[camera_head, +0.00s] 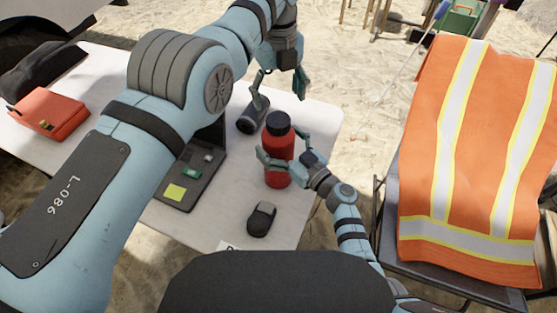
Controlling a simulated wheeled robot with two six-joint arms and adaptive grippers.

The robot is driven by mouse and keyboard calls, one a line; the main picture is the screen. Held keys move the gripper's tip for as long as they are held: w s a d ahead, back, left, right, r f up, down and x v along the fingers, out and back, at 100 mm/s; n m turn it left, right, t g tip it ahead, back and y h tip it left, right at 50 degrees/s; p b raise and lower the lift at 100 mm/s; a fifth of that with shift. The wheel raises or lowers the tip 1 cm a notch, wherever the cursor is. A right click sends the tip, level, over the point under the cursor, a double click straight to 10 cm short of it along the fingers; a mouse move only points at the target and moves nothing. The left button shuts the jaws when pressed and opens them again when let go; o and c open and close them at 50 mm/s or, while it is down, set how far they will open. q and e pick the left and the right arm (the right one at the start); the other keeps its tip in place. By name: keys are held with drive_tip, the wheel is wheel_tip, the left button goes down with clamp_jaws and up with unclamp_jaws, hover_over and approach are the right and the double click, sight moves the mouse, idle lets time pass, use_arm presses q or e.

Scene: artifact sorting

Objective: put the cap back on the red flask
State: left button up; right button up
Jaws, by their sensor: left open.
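The red flask (278,173) stands upright near the right edge of the white table. Its black cap (278,121) sits on its top; whether it is fully seated I cannot tell. My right gripper (282,155) has its fingers around the flask's body, one on each side, and appears closed on it. My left gripper (279,84) is open and empty above the cap, fingers pointing down, apart from it.
An orange safety vest (460,150) hangs over a chair at right.

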drive_tip(key=shift+s, duration=0.1)
drive_tip(key=v, duration=1.2)
drive_tip(key=shift+d, duration=0.1)
